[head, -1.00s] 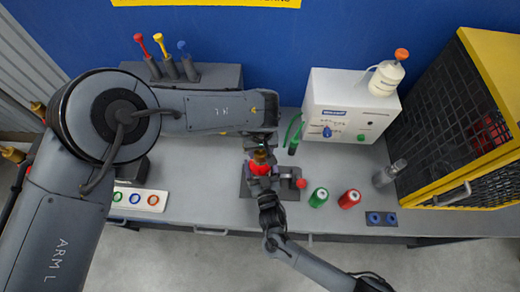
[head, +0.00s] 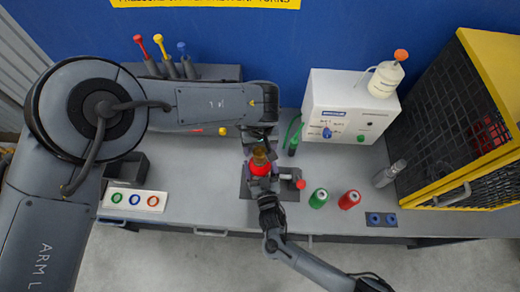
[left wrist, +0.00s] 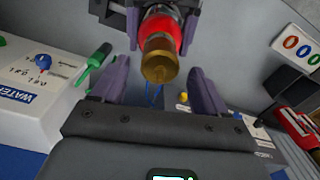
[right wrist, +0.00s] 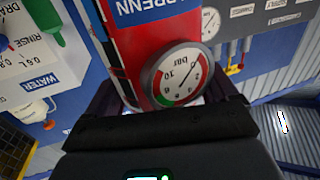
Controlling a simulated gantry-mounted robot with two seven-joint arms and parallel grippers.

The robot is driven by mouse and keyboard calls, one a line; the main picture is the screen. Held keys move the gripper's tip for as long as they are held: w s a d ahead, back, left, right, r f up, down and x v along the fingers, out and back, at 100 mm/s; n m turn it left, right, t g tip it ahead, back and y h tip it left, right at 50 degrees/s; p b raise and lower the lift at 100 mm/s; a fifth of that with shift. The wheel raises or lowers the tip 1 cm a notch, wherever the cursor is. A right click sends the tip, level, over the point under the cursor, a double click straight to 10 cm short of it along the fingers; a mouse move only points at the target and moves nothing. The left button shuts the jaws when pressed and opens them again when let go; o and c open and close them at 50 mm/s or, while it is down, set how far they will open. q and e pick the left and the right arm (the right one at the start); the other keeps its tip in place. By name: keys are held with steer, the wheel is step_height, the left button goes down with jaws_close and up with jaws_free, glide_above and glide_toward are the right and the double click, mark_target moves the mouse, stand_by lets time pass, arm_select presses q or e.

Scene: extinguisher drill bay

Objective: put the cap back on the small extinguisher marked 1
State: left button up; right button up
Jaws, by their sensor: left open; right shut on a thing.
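The small red extinguisher (head: 259,168) stands upright at the middle of the bench, a brass-coloured cap-like piece (head: 260,155) on its top. In the left wrist view this brass piece (left wrist: 159,62) sits above the red collar (left wrist: 164,27); I cannot tell how tightly it sits. My left gripper (head: 260,139) is open just behind it, its fingers apart on either side and clear of it. My right gripper (head: 263,188) is shut on the red body (right wrist: 145,35), close to the pressure gauge (right wrist: 177,75). The mark 1 is not legible.
Right of the extinguisher are a red knob (head: 300,184), a green cylinder (head: 319,198) and a red cylinder (head: 350,199). The white rinse box (head: 345,105) stands behind. A ring panel (head: 134,200) lies at left. A yellow-framed cage (head: 470,120) bounds the right.

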arm_select(q)
steer(key=shift+r, duration=0.85)
steer(key=shift+c, duration=0.5)
